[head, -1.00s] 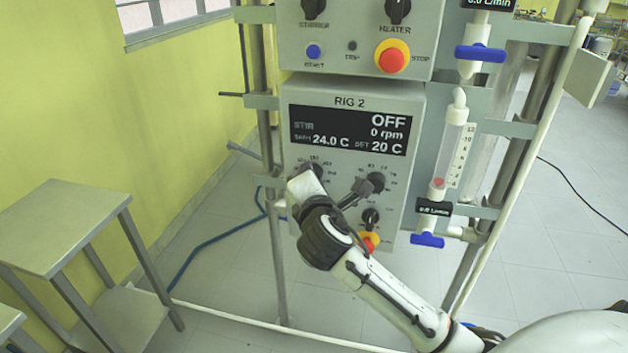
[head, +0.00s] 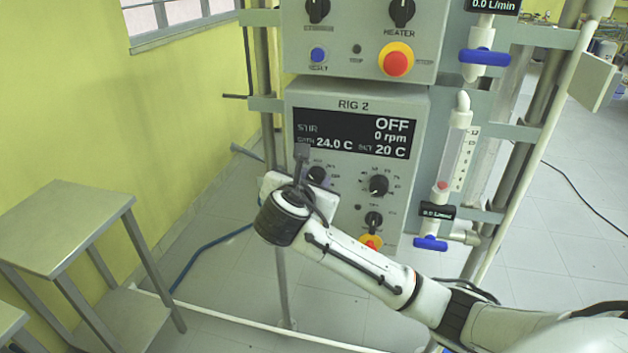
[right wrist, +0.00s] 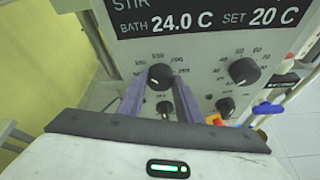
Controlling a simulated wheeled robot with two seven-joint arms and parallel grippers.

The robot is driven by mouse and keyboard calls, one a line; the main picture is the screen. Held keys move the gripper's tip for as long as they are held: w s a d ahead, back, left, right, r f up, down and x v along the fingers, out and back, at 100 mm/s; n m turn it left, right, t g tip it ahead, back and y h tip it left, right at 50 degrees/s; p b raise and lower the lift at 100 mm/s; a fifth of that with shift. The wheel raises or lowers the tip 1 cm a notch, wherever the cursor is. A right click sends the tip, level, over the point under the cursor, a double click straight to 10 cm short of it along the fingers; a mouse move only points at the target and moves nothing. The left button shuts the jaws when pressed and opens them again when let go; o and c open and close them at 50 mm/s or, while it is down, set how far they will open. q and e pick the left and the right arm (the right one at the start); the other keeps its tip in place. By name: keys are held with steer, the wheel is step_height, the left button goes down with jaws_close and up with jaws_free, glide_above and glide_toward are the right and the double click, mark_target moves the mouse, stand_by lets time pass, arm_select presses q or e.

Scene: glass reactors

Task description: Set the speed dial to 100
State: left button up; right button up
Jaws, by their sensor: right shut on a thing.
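The RIG 2 box (head: 345,225) has a dark display (head: 352,133) reading OFF, 0 rpm, 24.0 C and 20 C. The left dial (head: 317,175), a black knob ringed by printed numbers, is under the display; it also shows in the right wrist view (right wrist: 160,76). My right gripper (head: 309,166) is at this dial. In the right wrist view its two fingers (right wrist: 160,88) are on either side of the knob, shut on it. The knob's pointer position cannot be told. My left gripper is not in view.
A second dial (head: 378,185) sits to the right, with a small switch (head: 373,219) and a yellow-red stop button (head: 371,242) below. A flow tube with blue valves (head: 430,243) stands right of the box. A metal side table (head: 65,225) is at left.

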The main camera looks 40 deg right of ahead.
stand_by(0.4)
steer(key=o, duration=1)
steer(key=shift+d, duration=0.1)
steer(key=shift+o, duration=0.2)
steer(key=v, duration=1)
